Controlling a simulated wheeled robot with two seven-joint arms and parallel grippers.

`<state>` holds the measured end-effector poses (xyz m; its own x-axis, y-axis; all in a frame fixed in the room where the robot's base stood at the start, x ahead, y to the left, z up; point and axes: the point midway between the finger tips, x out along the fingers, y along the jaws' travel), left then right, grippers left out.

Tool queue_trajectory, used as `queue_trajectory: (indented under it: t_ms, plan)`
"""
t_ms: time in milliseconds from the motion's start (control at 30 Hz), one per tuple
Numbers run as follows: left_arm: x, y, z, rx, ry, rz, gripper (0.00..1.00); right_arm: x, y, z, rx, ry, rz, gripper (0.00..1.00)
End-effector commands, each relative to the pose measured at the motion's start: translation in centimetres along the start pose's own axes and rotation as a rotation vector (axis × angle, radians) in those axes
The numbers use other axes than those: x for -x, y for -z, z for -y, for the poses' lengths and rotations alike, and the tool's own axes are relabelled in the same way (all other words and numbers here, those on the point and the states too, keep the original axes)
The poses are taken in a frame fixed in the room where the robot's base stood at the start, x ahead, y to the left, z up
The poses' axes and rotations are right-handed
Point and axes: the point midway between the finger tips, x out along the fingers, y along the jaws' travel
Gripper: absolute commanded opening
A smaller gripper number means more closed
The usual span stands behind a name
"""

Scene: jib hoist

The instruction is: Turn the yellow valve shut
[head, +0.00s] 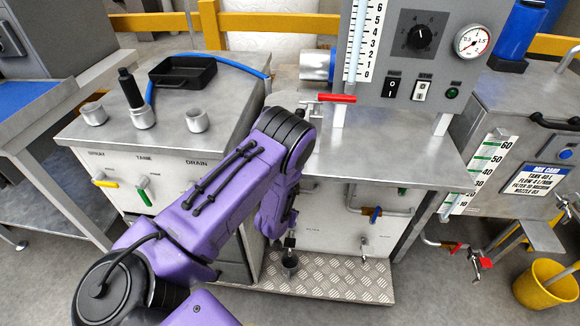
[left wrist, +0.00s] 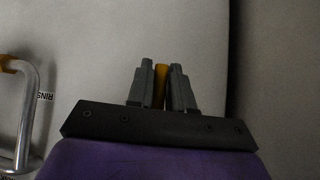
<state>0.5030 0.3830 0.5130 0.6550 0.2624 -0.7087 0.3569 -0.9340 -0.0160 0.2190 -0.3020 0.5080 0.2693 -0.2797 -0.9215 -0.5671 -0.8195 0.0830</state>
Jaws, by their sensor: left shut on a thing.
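In the left wrist view my left gripper (left wrist: 161,72) is shut on a narrow yellow piece, the yellow valve's handle (left wrist: 160,88). It stands upright between the two grey fingers, in front of a pale panel. The valve's body is hidden. A different yellow handle (head: 105,183) shows on the left cabinet, apart from the arm. My right gripper is in neither view.
A red handle (head: 337,98) sits by the gauge panel (head: 420,60). A blue handle (head: 376,215) is on piping below the bench. In the left wrist view a bent pipe (left wrist: 28,110) is at left.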

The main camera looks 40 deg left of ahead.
Motion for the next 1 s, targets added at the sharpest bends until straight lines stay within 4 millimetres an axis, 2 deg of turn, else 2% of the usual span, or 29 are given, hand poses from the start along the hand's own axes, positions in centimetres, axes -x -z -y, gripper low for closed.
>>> queue_trajectory:
  t_ms: [67,100,167,500,567,800,1000]
  plan:
    - [0.0,-0.2,0.3,0.000,0.006,0.005,0.00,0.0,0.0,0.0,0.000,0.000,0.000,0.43]
    - [0.0,-0.2,0.3,0.000,0.005,0.005,0.24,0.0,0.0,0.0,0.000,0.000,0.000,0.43]
    - [0.0,-0.2,0.2,0.000,0.005,0.004,0.41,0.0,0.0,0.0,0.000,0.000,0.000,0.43]
    - [0.5,0.1,-0.1,-0.002,-0.001,0.002,0.41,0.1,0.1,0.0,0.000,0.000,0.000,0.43]
    - [1.5,0.1,-0.1,-0.001,-0.001,0.002,0.41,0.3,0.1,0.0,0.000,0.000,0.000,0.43]
    - [7.3,0.1,0.0,-0.001,0.002,0.003,0.41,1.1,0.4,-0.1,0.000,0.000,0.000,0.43]
    - [10.2,-0.1,0.0,0.000,0.001,0.004,0.41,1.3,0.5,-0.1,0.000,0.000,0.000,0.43]
